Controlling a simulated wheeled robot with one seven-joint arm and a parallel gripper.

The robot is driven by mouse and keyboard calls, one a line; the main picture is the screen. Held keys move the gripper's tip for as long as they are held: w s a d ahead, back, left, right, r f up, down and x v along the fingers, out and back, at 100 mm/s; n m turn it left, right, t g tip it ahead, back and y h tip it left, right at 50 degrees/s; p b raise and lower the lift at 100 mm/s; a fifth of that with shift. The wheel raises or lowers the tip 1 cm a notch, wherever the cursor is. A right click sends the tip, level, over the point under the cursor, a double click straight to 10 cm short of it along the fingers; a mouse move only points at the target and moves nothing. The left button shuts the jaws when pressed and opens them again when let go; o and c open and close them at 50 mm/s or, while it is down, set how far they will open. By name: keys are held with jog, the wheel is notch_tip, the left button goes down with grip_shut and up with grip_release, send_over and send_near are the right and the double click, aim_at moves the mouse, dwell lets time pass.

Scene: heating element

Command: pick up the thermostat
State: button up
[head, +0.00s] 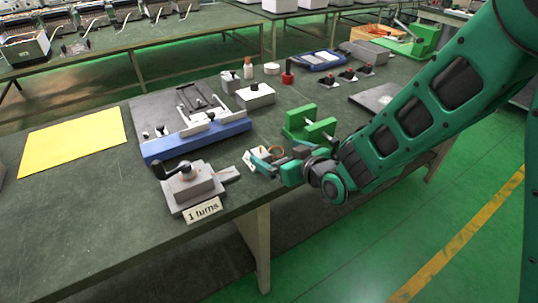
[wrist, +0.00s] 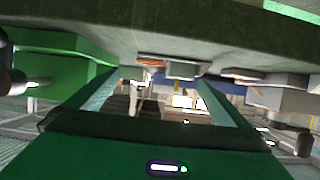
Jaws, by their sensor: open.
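A small pale block with a copper-orange ring or coil (head: 262,155), which looks like the thermostat, lies near the table's front edge in the head view. In the wrist view, a small grey block with a copper-coloured part beside it (wrist: 181,69) shows beyond and between the fingertips. My gripper (head: 272,162) is low over the table edge, pointing left at this piece. In the wrist view its two fingers (wrist: 158,80) stand apart with nothing held. The head view does not show clearly whether a finger touches the piece.
A green fixture (head: 298,122) stands just behind my gripper. A grey crank device (head: 187,187) with a "1 turns" label sits to the left. A blue-edged fixture (head: 205,137) lies behind it.

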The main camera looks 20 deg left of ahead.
aim_at(270, 150)
jog(key=shift+x, duration=2.4)
jog(key=shift+s+f, duration=0.15)
jog(key=shift+s, duration=0.05)
jog(key=shift+c, duration=0.6)
jog(key=c, duration=1.2)
